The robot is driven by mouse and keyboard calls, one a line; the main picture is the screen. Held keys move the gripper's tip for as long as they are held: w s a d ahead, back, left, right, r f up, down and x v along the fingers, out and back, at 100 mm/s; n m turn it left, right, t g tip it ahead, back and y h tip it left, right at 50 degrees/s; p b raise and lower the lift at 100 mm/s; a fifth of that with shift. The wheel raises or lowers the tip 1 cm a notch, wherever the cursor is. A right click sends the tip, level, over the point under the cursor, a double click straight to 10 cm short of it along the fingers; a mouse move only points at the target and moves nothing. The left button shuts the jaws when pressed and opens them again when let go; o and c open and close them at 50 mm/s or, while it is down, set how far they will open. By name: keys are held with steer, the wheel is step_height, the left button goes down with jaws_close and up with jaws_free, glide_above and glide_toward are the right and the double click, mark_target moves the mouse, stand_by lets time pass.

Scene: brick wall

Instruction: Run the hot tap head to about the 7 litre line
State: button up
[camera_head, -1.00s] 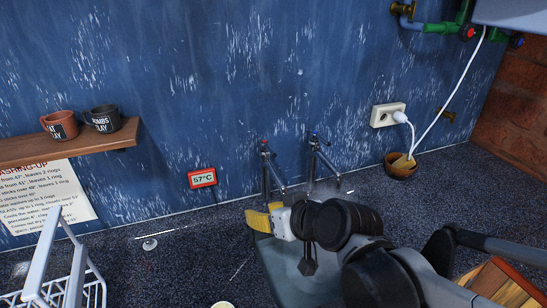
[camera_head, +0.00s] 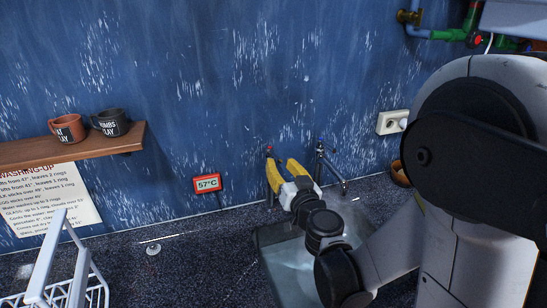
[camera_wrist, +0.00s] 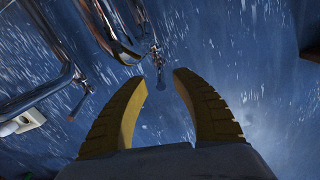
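The hot tap (camera_head: 268,151), with a red mark on its head, stands at the wall left of the blue-marked tap (camera_head: 320,150). My gripper (camera_head: 281,164) is open, its yellow fingers pointing at the wall beside the hot tap and partly covering it. In the wrist view a small cross-shaped tap head (camera_wrist: 156,54) lies ahead of the gap between my open fingers (camera_wrist: 160,80), apart from them. The other tap (camera_wrist: 78,78) is at the left there. The sink (camera_head: 272,233) is below, bluish inside and partly hidden by my arm. I cannot make out any litre line.
A red-framed display (camera_head: 207,183) on the wall reads 57°C. A wall socket (camera_head: 391,122) and a bowl (camera_head: 399,174) are at the right. A white rack (camera_head: 60,290) stands front left. A shelf (camera_head: 75,143) with two mugs is above it. Counter left of the sink is mostly clear.

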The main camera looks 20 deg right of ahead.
mark_target(273, 150)
steer(key=w, duration=0.5)
steer(key=shift+w+a+b, duration=0.1)
steer(key=shift+b, duration=0.25)
jaws_close()
steer(key=d+n+y, duration=0.1)
steer(key=y, duration=0.1)
steer(key=shift+n+y, duration=0.3)
steer(key=shift+y, duration=0.1)
steer(key=shift+w+d+n+g+y+b, duration=0.2)
steer(key=shift+n+g+y, duration=0.3)
steer(key=shift+n+y, duration=0.55)
steer(key=shift+w+d+n+g+y+b, duration=0.1)
steer(key=shift+d+n+g+y+b, duration=0.15)
steer(key=shift+n+g+y, duration=0.75)
steer(key=shift+m+t+y, duration=0.35)
steer(key=shift+t, duration=0.15)
